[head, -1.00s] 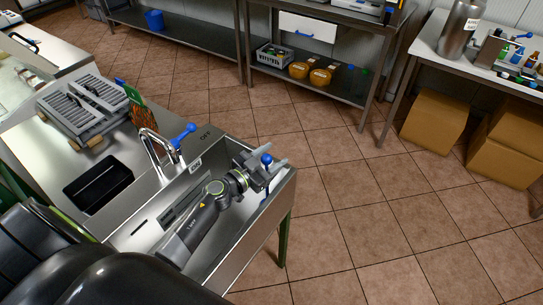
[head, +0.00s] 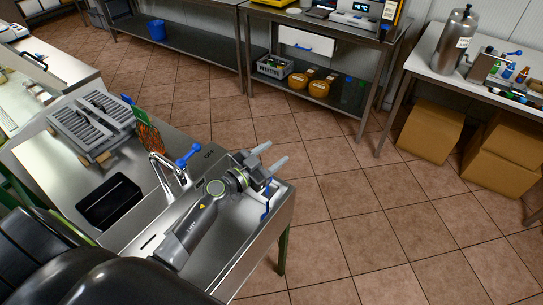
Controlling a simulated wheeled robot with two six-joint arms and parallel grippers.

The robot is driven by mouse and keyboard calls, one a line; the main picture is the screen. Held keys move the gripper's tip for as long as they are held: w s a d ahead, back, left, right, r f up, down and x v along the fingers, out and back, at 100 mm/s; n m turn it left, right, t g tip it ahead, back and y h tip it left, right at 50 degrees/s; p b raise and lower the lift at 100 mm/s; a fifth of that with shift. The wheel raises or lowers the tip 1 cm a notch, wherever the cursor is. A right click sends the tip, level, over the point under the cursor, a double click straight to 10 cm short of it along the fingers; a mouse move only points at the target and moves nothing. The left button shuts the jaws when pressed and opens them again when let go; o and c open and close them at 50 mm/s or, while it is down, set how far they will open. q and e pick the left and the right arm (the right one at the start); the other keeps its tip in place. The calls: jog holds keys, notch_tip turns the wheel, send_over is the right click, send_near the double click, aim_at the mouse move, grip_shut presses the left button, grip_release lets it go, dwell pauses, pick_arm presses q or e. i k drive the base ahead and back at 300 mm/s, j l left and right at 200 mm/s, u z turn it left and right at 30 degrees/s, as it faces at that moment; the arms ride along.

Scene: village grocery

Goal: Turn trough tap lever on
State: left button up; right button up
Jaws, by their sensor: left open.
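The tap (head: 160,166) stands on the steel counter behind the trough (head: 222,243). Its blue lever (head: 187,155) points up and to the right, with a dark "OFF" marking (head: 208,152) just to the right of it. My left gripper (head: 271,156) is open and empty over the far right end of the trough. It is to the right of the lever and apart from it, with its fingers pointing away to the right. My left arm hides part of the trough. My right gripper is not in view.
A grey rack (head: 92,122) and a small black basin (head: 109,201) are on the counter left of the tap. A blue-handled item (head: 266,203) is at the trough's right end. Steel shelving stands at the back, cardboard boxes (head: 430,131) at the right. The tiled floor between is clear.

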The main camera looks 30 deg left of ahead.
aim_at(196, 148)
jog(key=k+l, duration=0.8)
jog(key=l, duration=0.1)
